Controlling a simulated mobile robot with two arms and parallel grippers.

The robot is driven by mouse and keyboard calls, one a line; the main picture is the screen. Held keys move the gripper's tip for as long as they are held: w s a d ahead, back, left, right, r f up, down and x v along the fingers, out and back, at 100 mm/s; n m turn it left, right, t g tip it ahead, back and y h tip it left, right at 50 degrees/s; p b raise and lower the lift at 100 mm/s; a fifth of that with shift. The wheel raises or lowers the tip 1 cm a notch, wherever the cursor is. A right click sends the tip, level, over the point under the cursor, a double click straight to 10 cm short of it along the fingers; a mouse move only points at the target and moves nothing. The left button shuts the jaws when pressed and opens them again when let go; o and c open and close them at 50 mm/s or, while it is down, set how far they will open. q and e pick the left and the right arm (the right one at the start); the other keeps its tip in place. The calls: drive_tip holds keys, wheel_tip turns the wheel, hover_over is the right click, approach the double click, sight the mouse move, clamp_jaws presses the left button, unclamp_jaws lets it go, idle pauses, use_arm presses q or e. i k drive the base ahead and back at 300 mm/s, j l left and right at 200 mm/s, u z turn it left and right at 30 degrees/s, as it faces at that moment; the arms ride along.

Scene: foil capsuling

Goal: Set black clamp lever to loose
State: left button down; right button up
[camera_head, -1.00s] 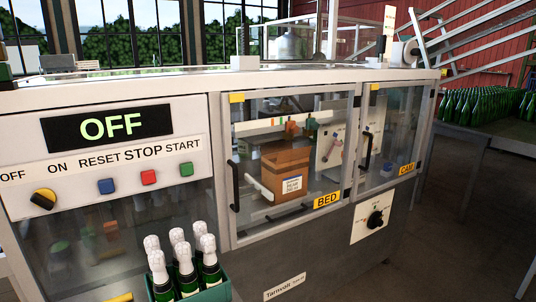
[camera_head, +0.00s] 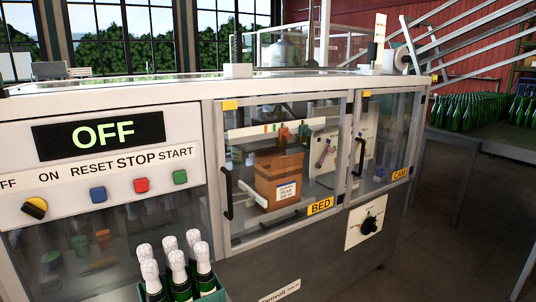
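I cannot make out a lever that is clearly the black clamp lever. Behind the clear BED door (camera_head: 236,110), a pale panel (camera_head: 322,150) carries a small lever that looks tilted; its color and marks are too small to tell. Behind the clear CAM door (camera_head: 405,120) there is another pale panel, partly hidden by the frame and a black door handle (camera_head: 360,157). A black rotary knob (camera_head: 369,225) sits on a white plate on the machine's lower front. Both doors look shut. Neither of my grippers is in view.
The display (camera_head: 100,134) reads OFF above a yellow-and-black switch (camera_head: 35,208) and blue, red and green buttons. A green crate (camera_head: 208,292) of foil-topped bottles stands at the front. A cardboard box (camera_head: 278,180) is inside the BED bay. Bottles fill a table (camera_head: 490,147) at right. Floor right is clear.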

sight(374, 48)
drive_tip(key=i+l+z, duration=0.45)
drive_tip(key=i+l, duration=0.5)
drive_tip(key=l, duration=0.15)
drive_tip(key=z, duration=0.25)
drive_tip(key=i+l+z, duration=0.2)
drive_tip(key=i+z, duration=0.5)
drive_tip(key=i, duration=2.75)
drive_tip(key=i+l+u, duration=0.1)
drive_tip(key=i+u, duration=0.2)
drive_tip(key=i, duration=0.25)
drive_tip(key=i+l+u, duration=0.15)
drive_tip(key=i+u, duration=0.15)
drive_tip(key=i, duration=0.2)
drive_tip(key=i+l+u, duration=0.3)
drive_tip(key=i, duration=0.2)
